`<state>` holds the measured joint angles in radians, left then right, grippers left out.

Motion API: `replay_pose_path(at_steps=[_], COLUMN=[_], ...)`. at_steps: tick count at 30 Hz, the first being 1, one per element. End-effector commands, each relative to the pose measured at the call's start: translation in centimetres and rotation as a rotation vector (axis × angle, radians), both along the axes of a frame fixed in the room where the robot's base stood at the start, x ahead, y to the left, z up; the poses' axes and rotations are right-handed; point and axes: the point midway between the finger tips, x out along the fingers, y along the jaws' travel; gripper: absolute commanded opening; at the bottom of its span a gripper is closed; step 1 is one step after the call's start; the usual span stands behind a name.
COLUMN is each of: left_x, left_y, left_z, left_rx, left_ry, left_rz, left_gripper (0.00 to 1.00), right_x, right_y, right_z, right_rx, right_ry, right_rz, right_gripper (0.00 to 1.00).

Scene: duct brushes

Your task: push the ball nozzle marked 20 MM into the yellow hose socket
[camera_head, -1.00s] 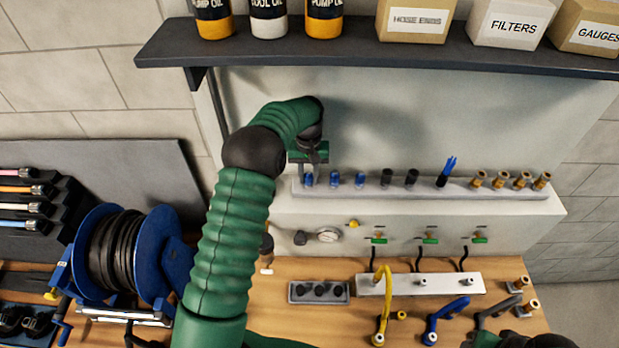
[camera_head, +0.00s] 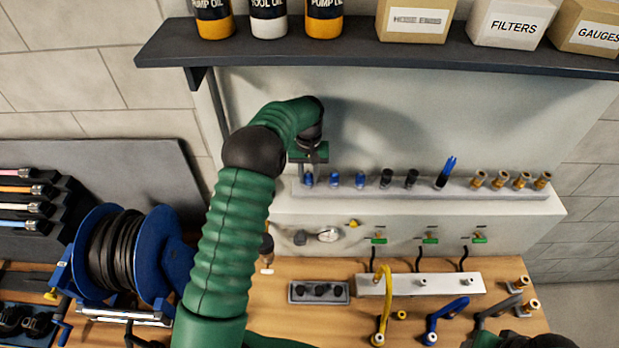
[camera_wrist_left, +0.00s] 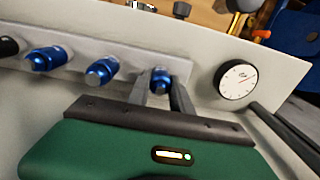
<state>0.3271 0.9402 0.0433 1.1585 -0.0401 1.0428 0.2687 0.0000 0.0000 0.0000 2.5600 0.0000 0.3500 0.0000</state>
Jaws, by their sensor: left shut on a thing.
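My left gripper (camera_head: 309,168) reaches down to the left end of the pale nozzle rack (camera_head: 420,192). In the left wrist view its fingers (camera_wrist_left: 162,92) are on either side of a blue nozzle (camera_wrist_left: 160,78), shut on it; the nozzle is still at the rack. The same blue nozzle shows in the head view (camera_head: 308,180). Two more blue nozzles (camera_head: 335,180) stand beside it. No 20 MM marking is legible. The yellow hose (camera_head: 384,305) arches at the front of the bench, its lower end (camera_head: 378,338) near the bottom edge. My right gripper is not seen.
Black, dark blue and brass fittings (camera_head: 500,180) fill the rest of the rack. A gauge (camera_head: 328,234) and green-handled valves (camera_head: 430,238) are below it. A blue hose (camera_head: 440,322) lies right of the yellow one. A hose reel (camera_head: 120,250) stands left; a shelf (camera_head: 370,45) overhangs.

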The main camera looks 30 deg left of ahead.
Motion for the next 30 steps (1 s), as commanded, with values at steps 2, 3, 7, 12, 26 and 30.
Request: replay_pose_path(at_steps=[2,3,7,12,26,30], left_x=[0.0,0.0,0.0,0.0,0.1,0.1], left_y=[0.0,0.0,0.0,0.0,0.0,0.0], left_z=[0.0,0.0,0.3,1.1,2.8,3.4], left_rx=[0.001,0.001,0.001,0.002,0.001,0.001], left_ry=[-0.001,-0.001,-0.001,-0.003,-0.002,-0.001], left_rz=[0.000,0.000,0.000,0.000,0.000,0.000], left_gripper=[0.00,0.00,0.00,0.00,0.00,0.00], right_x=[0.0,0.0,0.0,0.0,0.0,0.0], right_y=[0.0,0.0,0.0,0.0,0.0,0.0], right_z=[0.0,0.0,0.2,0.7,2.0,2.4], right_rx=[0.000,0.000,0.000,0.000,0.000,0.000], right_ry=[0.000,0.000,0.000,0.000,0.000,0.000], right_rz=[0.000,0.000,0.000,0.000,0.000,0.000], right_gripper=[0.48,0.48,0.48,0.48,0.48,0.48])
